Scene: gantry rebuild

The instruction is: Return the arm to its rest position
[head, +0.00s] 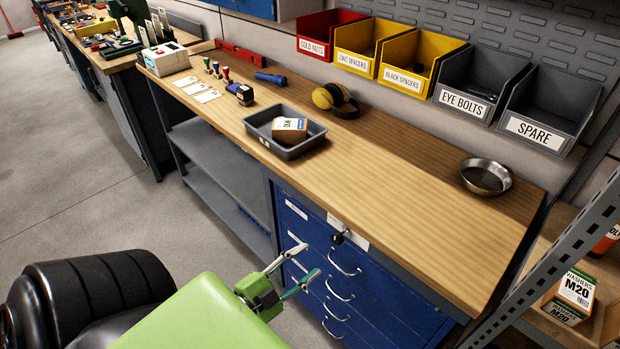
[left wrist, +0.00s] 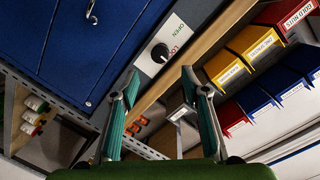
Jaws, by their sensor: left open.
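My left gripper (head: 308,262) is open and empty, on its green arm, in front of the blue drawer cabinet (head: 318,262) under the workbench. In the left wrist view its two teal-padded fingers (left wrist: 160,75) are spread apart with nothing between them. A black knob (head: 337,238) on a white plate sits at the top of the cabinet, apart from the fingers in the head view. In the left wrist view the knob (left wrist: 160,53) shows beyond the fingertips, on a plate marked OPEN and LOCK. My right gripper is not in view.
The wooden bench top (head: 400,185) carries a grey tray (head: 262,130) with a small box (head: 289,130), and a metal bowl (head: 486,177). Labelled bins line the back, including the SPARE bin (head: 545,110). A metal rack (head: 575,235) stands at right. Grey floor (head: 90,210) is clear at left.

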